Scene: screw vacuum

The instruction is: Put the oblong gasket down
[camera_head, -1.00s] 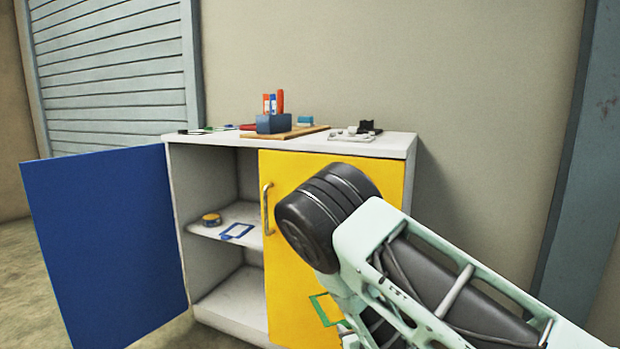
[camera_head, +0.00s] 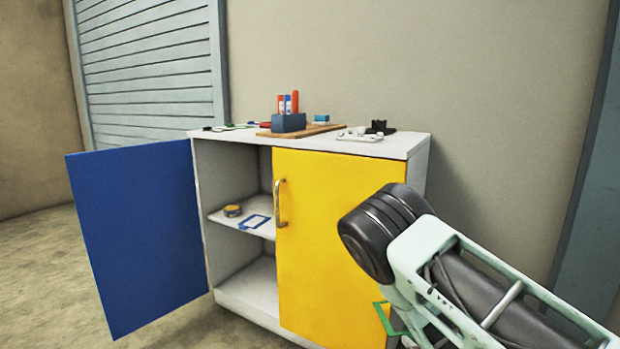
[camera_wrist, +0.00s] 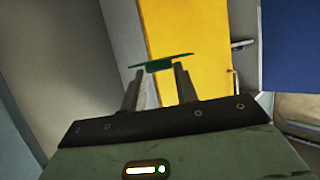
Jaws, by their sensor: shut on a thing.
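The oblong gasket (camera_head: 382,318) is a thin green rectangular frame. In the head view it shows in front of the yellow door's lower right part, partly hidden by my arm. In the wrist view the gasket (camera_wrist: 170,62) lies across the tips of my gripper (camera_wrist: 158,72), seen nearly edge-on. My gripper is shut on it, with the frame keeping the fingers apart. The gasket is held up in the air, clear of any surface that I can make out. In the head view my gripper's fingers are hidden behind my arm.
A white cabinet (camera_head: 415,160) has its blue door (camera_head: 140,240) open and its yellow door (camera_head: 325,240) shut. Its shelf holds a blue frame (camera_head: 254,222) and a yellow-black round item (camera_head: 232,211). The top carries a wooden board (camera_head: 325,128), a blue holder (camera_head: 288,123) and a white tray (camera_head: 362,136).

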